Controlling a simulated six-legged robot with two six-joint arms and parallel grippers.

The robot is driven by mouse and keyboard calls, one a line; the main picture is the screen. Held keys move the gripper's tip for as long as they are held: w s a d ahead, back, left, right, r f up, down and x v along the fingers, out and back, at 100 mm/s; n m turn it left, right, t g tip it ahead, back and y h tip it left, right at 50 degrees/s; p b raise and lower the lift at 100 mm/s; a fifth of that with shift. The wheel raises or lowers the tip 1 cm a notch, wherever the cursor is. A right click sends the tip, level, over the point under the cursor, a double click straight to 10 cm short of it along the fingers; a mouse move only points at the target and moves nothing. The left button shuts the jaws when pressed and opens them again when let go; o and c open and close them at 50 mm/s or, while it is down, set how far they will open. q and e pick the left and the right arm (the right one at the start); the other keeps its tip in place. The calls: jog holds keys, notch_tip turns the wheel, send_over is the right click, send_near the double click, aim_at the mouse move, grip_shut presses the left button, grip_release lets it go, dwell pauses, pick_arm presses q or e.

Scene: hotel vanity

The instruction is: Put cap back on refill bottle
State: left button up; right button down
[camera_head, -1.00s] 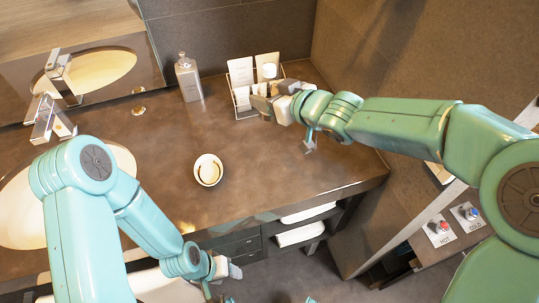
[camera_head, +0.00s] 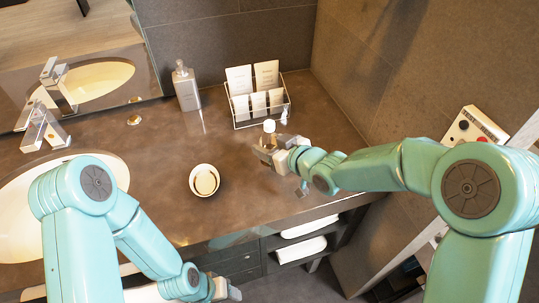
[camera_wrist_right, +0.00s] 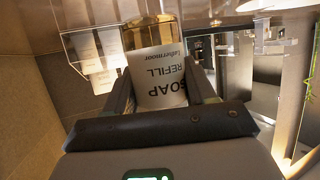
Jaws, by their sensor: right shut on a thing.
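My right gripper (camera_head: 266,150) is shut on the refill bottle, in front of the wire card rack. In the head view only the bottle's white top (camera_head: 269,126) shows clearly above the fingers; I cannot tell whether this is the cap. The right wrist view shows the bottle (camera_wrist_right: 160,75) between both fingers, with amber contents and a white label reading "REFILL SOAP", upside down in that picture. My left gripper (camera_head: 228,291) is low at the bottom edge, partly cut off, and its jaws are unclear. I cannot make out a separate loose cap.
A wire rack with cards (camera_head: 258,112) stands at the back, with a small pale item (camera_head: 284,115) beside it. A grey pump dispenser (camera_head: 186,88) stands by the mirror. A round white bowl (camera_head: 205,180) sits mid-counter. The sink (camera_head: 20,200) and faucet (camera_head: 40,130) are left.

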jog(key=shift+f, duration=2)
jog(key=shift+f, duration=0.2)
jog(key=shift+c, duration=1.9)
grip_release()
jog(key=shift+r, duration=0.1)
jog(key=shift+r, duration=0.1)
jog(key=shift+d, duration=0.1)
jog(key=b+v, duration=0.1)
jog(key=v, duration=1)
jog(key=shift+s+d, duration=0.25)
jog(key=shift+s, duration=0.05)
